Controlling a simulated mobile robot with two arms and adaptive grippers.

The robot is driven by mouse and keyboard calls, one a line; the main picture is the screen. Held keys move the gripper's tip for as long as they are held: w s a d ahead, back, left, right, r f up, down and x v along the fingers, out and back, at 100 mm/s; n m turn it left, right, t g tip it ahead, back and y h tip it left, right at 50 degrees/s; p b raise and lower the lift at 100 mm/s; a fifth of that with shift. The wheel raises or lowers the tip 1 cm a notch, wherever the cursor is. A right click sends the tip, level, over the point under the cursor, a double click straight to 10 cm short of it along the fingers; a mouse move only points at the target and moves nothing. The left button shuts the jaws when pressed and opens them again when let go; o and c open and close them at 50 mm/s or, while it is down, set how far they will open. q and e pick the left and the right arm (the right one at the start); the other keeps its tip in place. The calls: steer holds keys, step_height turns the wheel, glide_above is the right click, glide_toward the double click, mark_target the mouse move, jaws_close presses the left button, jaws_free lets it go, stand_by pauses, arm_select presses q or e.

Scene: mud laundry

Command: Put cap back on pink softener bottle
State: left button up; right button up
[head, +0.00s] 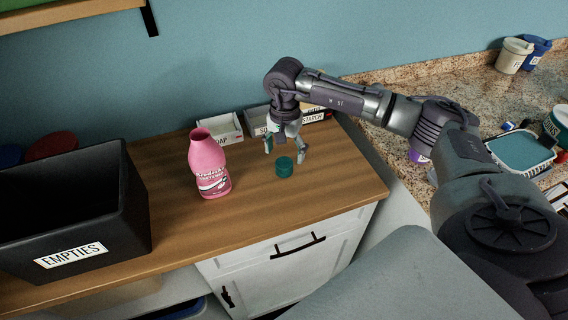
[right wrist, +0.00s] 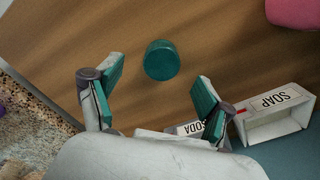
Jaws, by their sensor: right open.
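The pink softener bottle (head: 208,165) stands upright on the wooden counter, its neck open with no cap on it. A small part of the bottle (right wrist: 292,12) shows at the top right of the right wrist view. The teal cap (head: 284,166) rests on the counter to the right of the bottle. In the right wrist view the cap (right wrist: 161,60) lies beyond the fingertips, between their lines. My right gripper (head: 285,146) points down behind and above the cap, open and empty; its spread fingers (right wrist: 158,85) do not touch the cap. My left gripper is not in view.
A black bin (head: 130,190) marked EMPTIES stands at the left of the wooden counter (head: 165,235). Small white boxes, one a SOAP box (right wrist: 290,128), stand along the wall behind my right gripper. Counter between bottle and cap is clear. A granite counter (head: 460,95) lies at right.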

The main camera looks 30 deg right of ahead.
mark_target(284, 162)
steer(key=f+p, duration=0.1)
steer(key=f, duration=0.1)
steer(key=f+p, duration=0.1)
steer(key=f, duration=0.1)
steer(key=shift+w+f+p, duration=0.2)
steer(key=shift+f+p, duration=0.1)
steer(key=shift+f, duration=0.3)
steer(key=c, duration=0.8)
